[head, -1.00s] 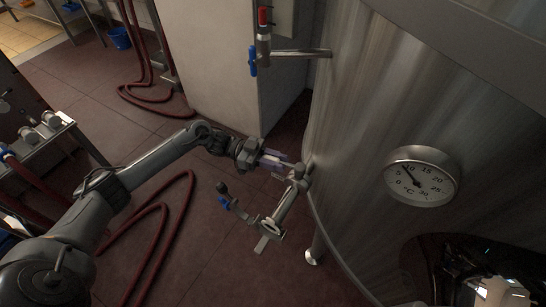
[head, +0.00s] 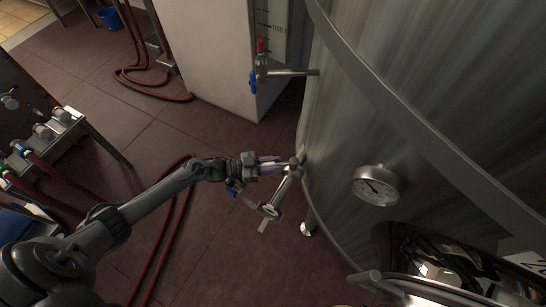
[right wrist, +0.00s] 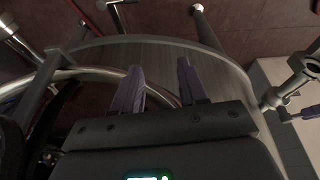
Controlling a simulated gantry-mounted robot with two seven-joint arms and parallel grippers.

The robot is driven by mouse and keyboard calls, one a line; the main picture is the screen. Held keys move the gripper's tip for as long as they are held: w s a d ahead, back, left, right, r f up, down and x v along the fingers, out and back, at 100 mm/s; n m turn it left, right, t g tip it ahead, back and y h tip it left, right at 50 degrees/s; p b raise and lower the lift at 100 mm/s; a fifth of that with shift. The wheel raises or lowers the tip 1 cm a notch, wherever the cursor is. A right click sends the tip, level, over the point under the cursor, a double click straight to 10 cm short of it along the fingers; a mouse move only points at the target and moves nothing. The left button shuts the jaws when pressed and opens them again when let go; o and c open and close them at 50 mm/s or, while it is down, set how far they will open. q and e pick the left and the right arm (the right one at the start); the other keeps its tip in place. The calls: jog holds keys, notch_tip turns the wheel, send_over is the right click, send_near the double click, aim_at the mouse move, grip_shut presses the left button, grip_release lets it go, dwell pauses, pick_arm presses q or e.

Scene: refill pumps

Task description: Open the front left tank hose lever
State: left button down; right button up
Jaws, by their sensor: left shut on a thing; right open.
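The metal tank (head: 340,150) fills the right of the head view. A tank outlet with a valve and pipe (head: 285,188) comes off its lower left side and slants down to a fitting (head: 268,211). A blue-handled part (head: 232,192) shows beside it, partly behind my arm. My left gripper (head: 280,165) has its purple fingers shut at the upper end of this outlet, by the tank wall. They seem to hold the hose lever, which the fingers mostly hide. My right gripper (right wrist: 160,80) is open and empty in the right wrist view.
A round gauge (head: 376,185) is on the tank wall. Red hoses (head: 178,220) lie on the floor. A pump bench (head: 60,130) stands at the left.

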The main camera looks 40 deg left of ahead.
dwell(0.5)
pick_arm(q)
jog(key=c, duration=0.9)
grip_release()
